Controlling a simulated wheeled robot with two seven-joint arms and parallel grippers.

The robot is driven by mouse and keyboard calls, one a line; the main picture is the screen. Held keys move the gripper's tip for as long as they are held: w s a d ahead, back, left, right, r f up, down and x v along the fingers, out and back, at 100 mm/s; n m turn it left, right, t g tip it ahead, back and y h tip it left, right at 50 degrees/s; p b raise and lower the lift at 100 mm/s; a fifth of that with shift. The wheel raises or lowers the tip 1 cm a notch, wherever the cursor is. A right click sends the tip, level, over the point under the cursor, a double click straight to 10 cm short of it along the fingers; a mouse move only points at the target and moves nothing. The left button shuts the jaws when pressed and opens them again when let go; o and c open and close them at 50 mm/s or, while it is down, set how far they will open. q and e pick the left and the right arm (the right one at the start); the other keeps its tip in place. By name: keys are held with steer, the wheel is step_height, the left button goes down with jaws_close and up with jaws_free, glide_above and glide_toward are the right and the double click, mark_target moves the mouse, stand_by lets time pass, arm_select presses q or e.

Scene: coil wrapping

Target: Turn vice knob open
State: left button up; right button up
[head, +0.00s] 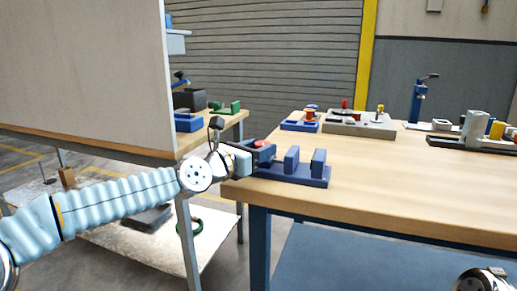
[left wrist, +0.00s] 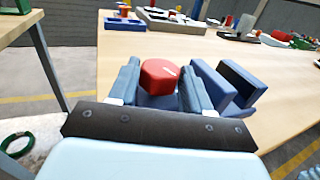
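The red vice knob (head: 262,144) is at the left end of a blue vice (head: 300,175) on the near left corner of the wooden table. In the left wrist view the knob (left wrist: 159,77) is a red, many-sided cap. My left gripper (head: 255,150) reaches in from the left at the table edge. In the left wrist view its two blue-grey fingers (left wrist: 160,85) stand on either side of the knob, with no clear gap. The vice's two upright blue jaws (left wrist: 225,85) are just right of the fingers.
The wooden table (head: 400,195) is clear right of the vice. A blue tray (head: 300,126), a grey fixture block (head: 358,125) and a blue stand (head: 419,98) are at its back. A large pale panel (head: 85,70) stands at left before another workbench.

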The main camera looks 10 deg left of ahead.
arm_select(q)
steer(key=c, duration=0.6)
steer(key=shift+d+y, duration=0.1)
steer(key=shift+y, duration=0.2)
steer(key=shift+s+d+r+n+t+y, duration=0.1)
steer(key=shift+s+d+n+t+y, duration=0.05)
steer(key=shift+n+t+y, duration=0.35)
steer(key=n+y, duration=0.2)
steer(key=y, duration=0.1)
steer(key=shift+d+t+p, duration=0.2)
steer(key=shift+t+p, duration=0.1)
steer(key=shift+t, duration=0.1)
steer(key=n+y, duration=0.2)
steer(key=y, duration=0.1)
steer(key=shift+d, duration=0.1)
steer(key=n+y+b, duration=0.1)
steer(key=y, duration=0.1)
steer(key=n+y, duration=0.1)
steer(key=y, duration=0.1)
steer(key=shift+d+f+n+b, duration=0.1)
steer(key=shift+f+n+b, duration=0.1)
steer(key=shift+n+b, duration=0.2)
steer(key=shift+r+n+y+b, duration=0.1)
steer(key=shift+n+y+b, duration=0.2)
steer(key=shift+n+y, duration=0.55)
steer(key=shift+a+r+y, duration=0.15)
steer(key=shift+a+y, duration=0.1)
steer(key=shift+y, duration=0.3)
